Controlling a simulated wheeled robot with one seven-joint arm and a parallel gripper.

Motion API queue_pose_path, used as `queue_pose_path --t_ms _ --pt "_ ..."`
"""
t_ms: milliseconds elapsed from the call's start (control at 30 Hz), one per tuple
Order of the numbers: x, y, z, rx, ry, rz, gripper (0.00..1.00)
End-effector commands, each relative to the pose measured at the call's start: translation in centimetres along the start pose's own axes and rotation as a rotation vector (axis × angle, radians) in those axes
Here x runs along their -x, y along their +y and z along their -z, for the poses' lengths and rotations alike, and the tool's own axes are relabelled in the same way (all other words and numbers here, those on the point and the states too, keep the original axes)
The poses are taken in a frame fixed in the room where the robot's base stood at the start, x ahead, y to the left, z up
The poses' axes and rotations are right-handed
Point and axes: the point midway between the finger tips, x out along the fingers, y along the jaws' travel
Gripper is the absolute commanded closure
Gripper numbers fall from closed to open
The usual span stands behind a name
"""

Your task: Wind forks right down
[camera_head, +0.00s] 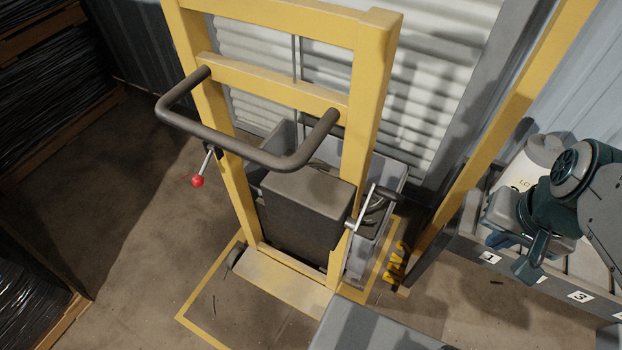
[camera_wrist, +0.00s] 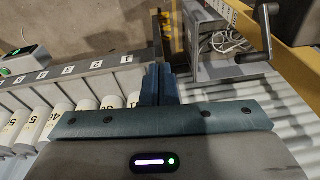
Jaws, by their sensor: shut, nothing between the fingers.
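A yellow hand stacker (camera_head: 368,95) stands upright at the centre of the head view. Its winch crank (camera_head: 359,215) has a silver arm and a dark grip, and sits on the right mast post. The crank also shows at the upper right of the wrist view (camera_wrist: 265,38). The forks are hidden behind the mast and dark housing, so their height cannot be told. My gripper (camera_head: 533,272) is to the right of the crank, apart from it. In the wrist view my gripper (camera_wrist: 158,72) has its blue fingers together with nothing between them.
A grey bin (camera_wrist: 210,75) with pale cable is behind the mast. Numbered white cylinders (camera_wrist: 83,105) stand in a rack at the right of the head view. A dark push handle (camera_head: 230,148) and red-knobbed lever (camera_head: 198,181) project from the stacker. Floor at left is open.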

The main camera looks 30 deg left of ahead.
Motion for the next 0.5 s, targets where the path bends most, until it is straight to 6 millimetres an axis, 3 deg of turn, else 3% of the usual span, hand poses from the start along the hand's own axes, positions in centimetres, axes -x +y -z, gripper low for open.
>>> queue_pose_path --t_ms 267,500 --pt "-5.2 -2.5 -0.9 -0.443 -0.39 0.13 1.0" --pt "-8.8 -5.2 -0.4 -0.876 -0.77 0.226 1.0"
